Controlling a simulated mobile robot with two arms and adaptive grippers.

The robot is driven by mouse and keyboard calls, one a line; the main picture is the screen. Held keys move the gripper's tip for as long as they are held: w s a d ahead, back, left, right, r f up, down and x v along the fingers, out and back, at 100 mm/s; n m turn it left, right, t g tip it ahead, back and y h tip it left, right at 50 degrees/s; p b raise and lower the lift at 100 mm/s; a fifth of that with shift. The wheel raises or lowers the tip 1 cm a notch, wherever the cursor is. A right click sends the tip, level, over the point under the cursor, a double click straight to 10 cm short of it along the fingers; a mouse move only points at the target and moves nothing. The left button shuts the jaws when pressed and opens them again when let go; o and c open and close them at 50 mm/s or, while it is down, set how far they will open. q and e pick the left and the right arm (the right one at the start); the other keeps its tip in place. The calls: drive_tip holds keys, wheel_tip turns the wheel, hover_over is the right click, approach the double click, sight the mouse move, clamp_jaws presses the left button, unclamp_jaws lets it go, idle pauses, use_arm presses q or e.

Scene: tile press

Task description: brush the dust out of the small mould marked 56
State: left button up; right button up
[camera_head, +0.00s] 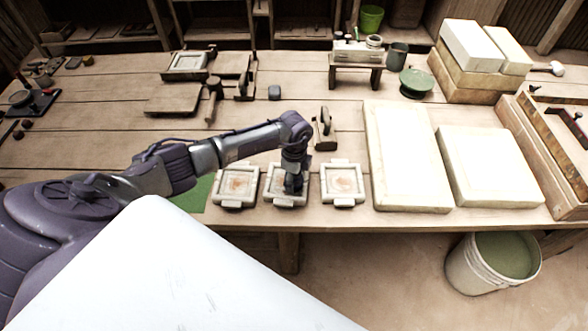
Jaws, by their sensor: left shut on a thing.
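Three small square pale moulds stand in a row along the front edge of the table: a left mould (238,187), a middle mould (274,195) and a right mould (342,184). The left and right ones show reddish dust in their hollows. The number marks are too small to read, so I cannot tell which is 56. My left gripper (293,185) points down over the middle mould and hides much of its hollow. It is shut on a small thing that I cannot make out. Whether that thing touches the mould is unclear. My right gripper is not in view.
Two large pale slabs (408,160) (489,165) lie right of the moulds. A wooden block tool (324,130) stands behind them. A green mat (197,193) lies to their left. A white bucket (468,268) stands on the floor at the right front. The table's left middle is mostly clear.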

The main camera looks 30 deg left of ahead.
sight(280, 181)
use_arm(q)
drive_tip(key=shift+s+a+f+p, duration=0.1)
drive_tip(key=shift+s+a+p, duration=0.25)
drive_tip(key=shift+s+a, duration=0.35)
drive_tip(key=shift+s+a+p, duration=0.4)
drive_tip(key=shift+s+a, duration=0.3)
drive_tip(key=shift+a, duration=0.35)
drive_tip(key=shift+w+a+b, duration=0.2)
drive_tip(key=shift+w+b, duration=0.2)
drive_tip(key=shift+w, duration=0.05)
drive_tip(key=shift+w+a, duration=0.25)
drive_tip(key=shift+w, duration=0.15)
drive_tip(key=shift+w+d+r+b, duration=0.2)
drive_tip(key=shift+w+d+b, duration=0.05)
drive_tip(key=shift+w+b, duration=0.45)
drive_tip(key=shift+w, duration=0.4)
drive_tip(key=shift+w+d+r, duration=0.15)
drive_tip(key=shift+w+d, duration=0.25)
drive_tip(key=shift+d, duration=0.2)
drive_tip(key=shift+w+d+b, duration=0.3)
drive_tip(key=shift+d+b, duration=0.1)
drive_tip(key=shift+d, duration=0.2)
drive_tip(key=shift+s+p, duration=0.5)
drive_tip(key=shift+p, duration=0.25)
drive_tip(key=shift+s+a+r+p, duration=0.1)
drive_tip(key=shift+s+a+p, duration=0.2)
drive_tip(key=shift+s+p, duration=0.4)
drive_tip(key=shift+s+a, duration=0.1)
